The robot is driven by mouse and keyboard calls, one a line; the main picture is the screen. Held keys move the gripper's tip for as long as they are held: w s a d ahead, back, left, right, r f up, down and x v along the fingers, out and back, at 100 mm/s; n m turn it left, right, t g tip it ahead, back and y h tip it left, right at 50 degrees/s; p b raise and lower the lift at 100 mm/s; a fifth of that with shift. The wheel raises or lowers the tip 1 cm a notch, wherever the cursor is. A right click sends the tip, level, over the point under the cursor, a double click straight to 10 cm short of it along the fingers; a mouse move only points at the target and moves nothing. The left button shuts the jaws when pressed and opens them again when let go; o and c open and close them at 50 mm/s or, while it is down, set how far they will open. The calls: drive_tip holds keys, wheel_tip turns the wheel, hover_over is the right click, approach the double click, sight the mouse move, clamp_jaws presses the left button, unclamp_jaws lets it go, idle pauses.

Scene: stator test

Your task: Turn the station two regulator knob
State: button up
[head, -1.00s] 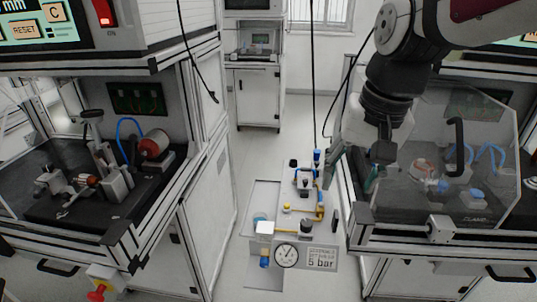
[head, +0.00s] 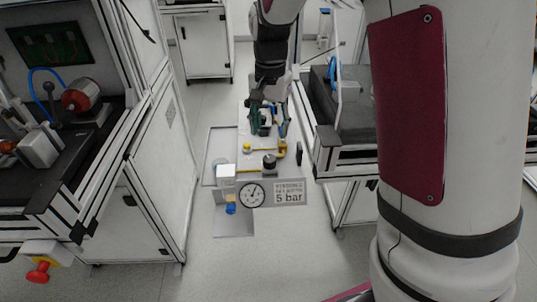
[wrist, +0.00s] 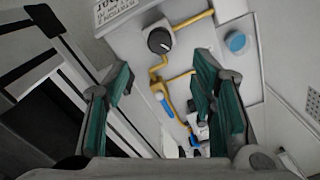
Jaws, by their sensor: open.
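The station two regulator panel stands in the aisle, with a black round knob (head: 269,161) near its front edge. The knob (wrist: 160,40) also shows in the wrist view, beyond and between my fingertips. A round gauge (head: 251,194) and a sign (head: 289,192) reading "5 bar" are on the panel's front. My gripper (head: 268,122) is over the far part of the panel in the head view, behind the knob.
Yellow pipes (wrist: 190,20) and a blue-handled valve (wrist: 167,108) sit beside the knob. A bench with a clear guard (head: 345,110) stands close right of the panel. A cabinet (head: 140,170) with a red button (head: 39,271) stands left. Floor in front is clear.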

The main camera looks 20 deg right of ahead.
sight(270, 158)
wheel_tip(270, 158, down, 10)
drive_tip(key=shift+r+b, duration=0.1)
drive_tip(key=shift+b, duration=0.85)
drive_tip(key=c, duration=1.1)
